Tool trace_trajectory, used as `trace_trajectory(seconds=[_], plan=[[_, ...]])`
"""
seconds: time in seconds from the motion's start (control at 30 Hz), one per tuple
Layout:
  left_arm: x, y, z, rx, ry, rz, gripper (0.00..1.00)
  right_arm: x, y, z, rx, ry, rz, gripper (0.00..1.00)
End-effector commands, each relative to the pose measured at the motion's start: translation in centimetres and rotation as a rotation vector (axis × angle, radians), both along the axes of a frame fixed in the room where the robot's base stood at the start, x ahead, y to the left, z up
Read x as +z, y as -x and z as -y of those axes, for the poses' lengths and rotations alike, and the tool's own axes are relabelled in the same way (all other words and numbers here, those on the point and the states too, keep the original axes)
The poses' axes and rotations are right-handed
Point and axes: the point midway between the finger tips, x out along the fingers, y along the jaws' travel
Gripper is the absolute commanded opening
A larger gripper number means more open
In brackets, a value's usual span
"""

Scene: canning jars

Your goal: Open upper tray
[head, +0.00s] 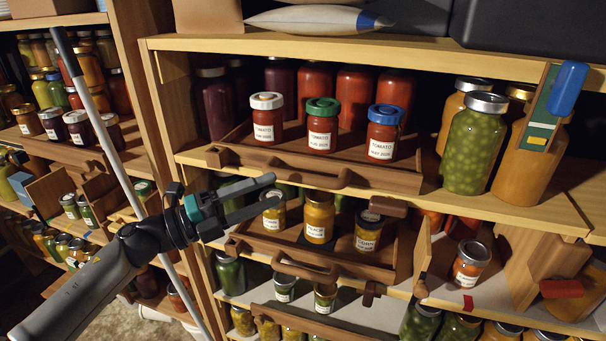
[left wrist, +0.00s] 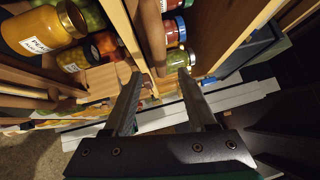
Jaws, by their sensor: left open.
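The upper tray (head: 385,176) is a wooden tray on the upper shelf. Its brown front bar has a handle, and three red tomato jars with white (head: 267,118), green (head: 321,125) and blue (head: 383,132) lids stand in it. My left gripper (head: 270,191) is open and empty, in front of the shelf just below the left part of the tray's front. In the left wrist view the open fingers (left wrist: 160,82) point toward the tray's brown front bar (left wrist: 151,35), with the lidded jars beyond it. I cannot tell whether the fingers touch it. My right gripper is not in view.
A middle tray (head: 345,272) with several yellow jars sits below, close under my gripper. A green jar (head: 474,145) and an orange jar (head: 533,150) stand right of the upper tray. A grey pole (head: 125,170) stands upright at left, near my arm.

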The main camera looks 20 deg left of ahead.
Motion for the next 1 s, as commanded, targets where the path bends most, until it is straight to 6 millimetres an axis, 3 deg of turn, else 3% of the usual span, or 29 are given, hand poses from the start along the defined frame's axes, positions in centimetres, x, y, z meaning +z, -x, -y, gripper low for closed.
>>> trace_trajectory(seconds=[0.5,0.93,1.0], plan=[[1.1,-4.8,5.2,0.001,0.002,0.000,0.57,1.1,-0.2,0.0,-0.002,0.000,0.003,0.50],[1.1,-5.4,5.8,0.001,0.001,-0.001,0.57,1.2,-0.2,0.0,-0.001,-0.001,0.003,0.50],[1.1,-5.4,5.8,0.001,0.001,-0.001,0.51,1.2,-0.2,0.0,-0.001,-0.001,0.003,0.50]])
